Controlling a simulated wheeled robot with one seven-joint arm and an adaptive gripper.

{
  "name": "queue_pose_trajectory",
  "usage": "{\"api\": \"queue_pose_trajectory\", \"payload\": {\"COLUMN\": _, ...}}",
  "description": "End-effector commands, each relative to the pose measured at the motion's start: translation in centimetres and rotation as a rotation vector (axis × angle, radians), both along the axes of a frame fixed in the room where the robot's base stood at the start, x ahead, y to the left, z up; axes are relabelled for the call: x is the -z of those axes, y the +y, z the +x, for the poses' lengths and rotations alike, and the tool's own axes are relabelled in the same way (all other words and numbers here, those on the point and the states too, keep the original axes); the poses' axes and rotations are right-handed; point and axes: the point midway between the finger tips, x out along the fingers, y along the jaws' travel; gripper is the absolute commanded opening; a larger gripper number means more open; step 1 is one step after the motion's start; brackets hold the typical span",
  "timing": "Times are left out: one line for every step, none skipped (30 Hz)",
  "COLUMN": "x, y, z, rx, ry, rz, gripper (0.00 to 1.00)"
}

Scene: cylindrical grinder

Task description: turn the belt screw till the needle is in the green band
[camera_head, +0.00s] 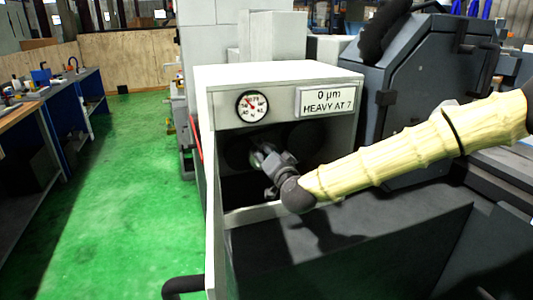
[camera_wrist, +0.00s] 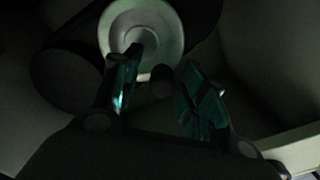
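The round dial gauge (camera_head: 252,106) is on the front of the white machine housing. Its dark needle seems to point to the upper left; I cannot make out a green band at this size. My gripper (camera_head: 266,160) reaches into the dark opening below the gauge. In the wrist view my gripper (camera_wrist: 160,66) has its two fingers apart. A small dark round end (camera_wrist: 161,82) shows between them, possibly the belt screw; I see no finger pressed on it. A pale metal disc (camera_wrist: 142,18) lies behind the left finger. In the head view the screw cannot be told apart.
A sign (camera_head: 328,101) reads "0 µm HEAVY AT 7". The white housing (camera_head: 280,76) frames the opening, with its side wall close on the left. Dark round shapes (camera_wrist: 65,78) flank the disc. A dark grey machine (camera_head: 430,90) stands right. Green floor (camera_head: 130,190) is clear on the left.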

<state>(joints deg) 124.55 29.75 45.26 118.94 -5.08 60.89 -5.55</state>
Motion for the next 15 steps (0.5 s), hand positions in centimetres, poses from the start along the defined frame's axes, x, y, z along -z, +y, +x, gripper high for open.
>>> {"api": "queue_pose_trajectory", "payload": {"x": 0.0, "y": 0.0, "z": 0.0, "rx": -0.001, "ry": -0.001, "rz": 0.0, "gripper": 0.43}}
{"api": "queue_pose_trajectory", "payload": {"x": -0.1, "y": 0.0, "z": 0.0, "rx": 0.0, "ry": -0.001, "rz": 0.0, "gripper": 0.43}}
{"api": "queue_pose_trajectory", "payload": {"x": -0.1, "y": 0.0, "z": 0.0, "rx": 0.0, "ry": -0.001, "rz": 0.0, "gripper": 0.43}}
{"api": "queue_pose_trajectory", "payload": {"x": -0.1, "y": 0.0, "z": 0.0, "rx": 0.0, "ry": -0.001, "rz": 0.0, "gripper": 0.43}}
{"api": "queue_pose_trajectory", "payload": {"x": -0.1, "y": 0.0, "z": 0.0, "rx": 0.0, "ry": -0.001, "rz": 0.0, "gripper": 0.43}}
{"api": "queue_pose_trajectory", "payload": {"x": -0.1, "y": 0.0, "z": 0.0, "rx": 0.0, "ry": -0.001, "rz": 0.0, "gripper": 0.43}}
{"api": "queue_pose_trajectory", "payload": {"x": -0.1, "y": 0.0, "z": 0.0, "rx": 0.0, "ry": -0.001, "rz": 0.0, "gripper": 0.43}}
{"api": "queue_pose_trajectory", "payload": {"x": -0.1, "y": 0.0, "z": -0.1, "rx": 0.0, "ry": -0.001, "rz": 0.0, "gripper": 0.43}}
{"api": "queue_pose_trajectory", "payload": {"x": -0.1, "y": -0.1, "z": -0.2, "rx": 0.0, "ry": -0.001, "rz": 0.0, "gripper": 0.43}}
{"api": "queue_pose_trajectory", "payload": {"x": -0.1, "y": -0.1, "z": -0.4, "rx": -0.001, "ry": -0.002, "rz": 0.001, "gripper": 0.43}}
{"api": "queue_pose_trajectory", "payload": {"x": -0.1, "y": -0.2, "z": -0.6, "rx": -0.001, "ry": -0.002, "rz": 0.001, "gripper": 0.43}}
{"api": "queue_pose_trajectory", "payload": {"x": -0.1, "y": -0.3, "z": -1.0, "rx": -0.001, "ry": -0.002, "rz": 0.001, "gripper": 0.43}}
{"api": "queue_pose_trajectory", "payload": {"x": -0.1, "y": -0.4, "z": -1.3, "rx": -0.001, "ry": -0.002, "rz": 0.001, "gripper": 0.43}}
{"api": "queue_pose_trajectory", "payload": {"x": -0.1, "y": -0.5, "z": -1.7, "rx": -0.001, "ry": -0.002, "rz": 0.001, "gripper": 0.43}}
{"api": "queue_pose_trajectory", "payload": {"x": -0.1, "y": -0.7, "z": -2.3, "rx": -0.001, "ry": -0.001, "rz": 0.0, "gripper": 0.43}}
